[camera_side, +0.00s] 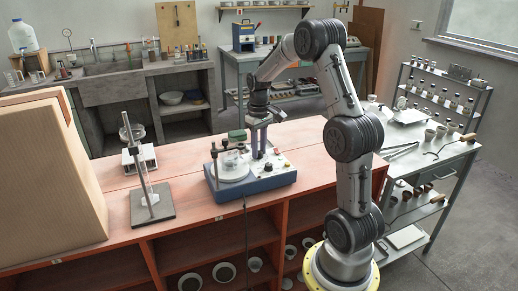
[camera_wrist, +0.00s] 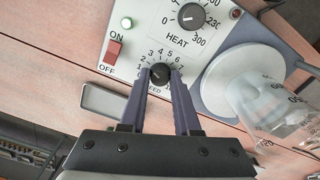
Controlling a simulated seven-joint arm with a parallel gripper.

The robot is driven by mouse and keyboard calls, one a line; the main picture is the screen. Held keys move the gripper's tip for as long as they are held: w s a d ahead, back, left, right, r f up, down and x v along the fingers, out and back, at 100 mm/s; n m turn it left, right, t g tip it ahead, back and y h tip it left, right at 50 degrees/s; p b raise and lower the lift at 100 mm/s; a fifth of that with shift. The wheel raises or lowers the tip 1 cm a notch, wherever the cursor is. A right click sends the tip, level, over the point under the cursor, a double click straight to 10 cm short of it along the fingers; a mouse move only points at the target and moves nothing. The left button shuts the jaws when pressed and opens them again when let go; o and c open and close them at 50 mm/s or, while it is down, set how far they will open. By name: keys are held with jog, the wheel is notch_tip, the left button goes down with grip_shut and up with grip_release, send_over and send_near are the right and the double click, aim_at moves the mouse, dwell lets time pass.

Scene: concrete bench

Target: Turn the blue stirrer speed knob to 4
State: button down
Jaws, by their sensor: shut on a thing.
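The blue stirrer (camera_side: 262,184) sits on the red-brown bench, with its white control panel (camera_wrist: 150,35) filling the upper wrist view. Its small black speed knob (camera_wrist: 160,73) is ringed by printed numbers, with 4 just above it. My gripper (camera_wrist: 161,78) is shut on this knob, one finger on each side; in the side view my gripper (camera_side: 258,152) points down over the stirrer. I cannot read the knob's pointer clearly. The fingers hide the lower part of the dial and some of the SPEED label.
A larger black heat knob (camera_wrist: 191,16) sits close above the speed knob, and a red power switch (camera_wrist: 112,52) with a lit green lamp is to the left. A glass beaker (camera_wrist: 268,105) stands on the round plate (camera_wrist: 213,85). A stand (camera_side: 152,200) is left of the stirrer.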

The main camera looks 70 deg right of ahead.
jog(key=m, duration=0.4)
jog(key=shift+m, duration=0.3)
jog(key=shift+r+m, duration=0.1)
jog(key=shift+m, duration=1.7)
jog(key=c, duration=0.6)
grip_release()
notch_tip(320, 180, up, 14)
jog(key=shift+f, duration=0.15)
